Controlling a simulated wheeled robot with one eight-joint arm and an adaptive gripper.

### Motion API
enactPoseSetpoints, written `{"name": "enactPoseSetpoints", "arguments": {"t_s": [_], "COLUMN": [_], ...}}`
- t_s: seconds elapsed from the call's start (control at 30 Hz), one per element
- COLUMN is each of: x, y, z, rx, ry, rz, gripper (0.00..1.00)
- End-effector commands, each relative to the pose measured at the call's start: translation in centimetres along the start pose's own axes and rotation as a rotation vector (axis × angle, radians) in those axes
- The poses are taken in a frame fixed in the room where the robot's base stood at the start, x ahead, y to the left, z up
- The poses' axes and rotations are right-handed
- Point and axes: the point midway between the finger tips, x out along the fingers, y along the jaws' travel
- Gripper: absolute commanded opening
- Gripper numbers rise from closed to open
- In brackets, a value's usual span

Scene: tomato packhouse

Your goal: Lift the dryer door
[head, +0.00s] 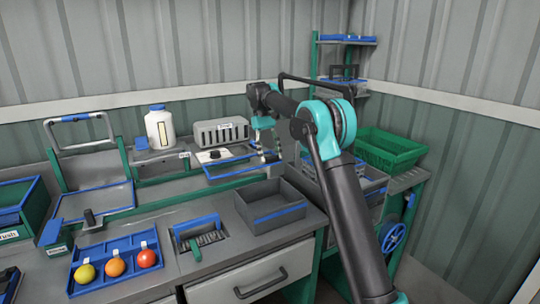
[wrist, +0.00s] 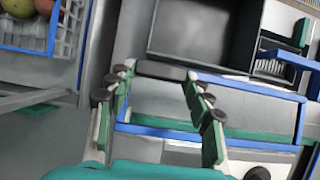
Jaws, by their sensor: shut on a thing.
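My gripper (head: 268,148) reaches down over the back of the bench, beside a blue-edged frame (head: 222,176). In the wrist view my gripper (wrist: 160,70) has a short dark bar (wrist: 161,70) between its fingertips and is shut on it. The bar lies near the corner of the blue-edged frame (wrist: 205,130), which looks like the dryer door. Whether the bar is joined to the frame is not clear. My arm hides part of this area in the head view.
An open grey bin (head: 270,215) stands in front of the frame. A slotted grey box (head: 221,132) and white jug (head: 160,128) stand behind. A blue tray (head: 112,278) holds tomatoes at front left. A green crate (head: 390,150) is at right. A black handle bar (head: 320,81) rises behind my arm.

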Motion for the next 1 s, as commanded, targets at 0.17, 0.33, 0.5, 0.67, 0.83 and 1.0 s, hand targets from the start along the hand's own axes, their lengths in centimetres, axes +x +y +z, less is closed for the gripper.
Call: {"name": "enactPoseSetpoints", "arguments": {"t_s": [0.17,0.33,0.5,0.67,0.83,1.0], "x": [0.1,0.1,0.0,-0.1,-1.3,-3.6], "y": [0.0,0.0,0.0,0.0,0.0,0.0], "z": [-0.1,-0.1,0.0,0.0,-0.1,-0.1], "rx": [-0.001,-0.001,-0.001,0.000,-0.001,-0.001], "ry": [0.001,0.001,0.001,0.001,0.001,0.001], "rz": [0.000,0.000,0.000,0.000,0.000,0.000], "gripper": [0.00,0.71,0.72,0.72,0.72,0.72]}}
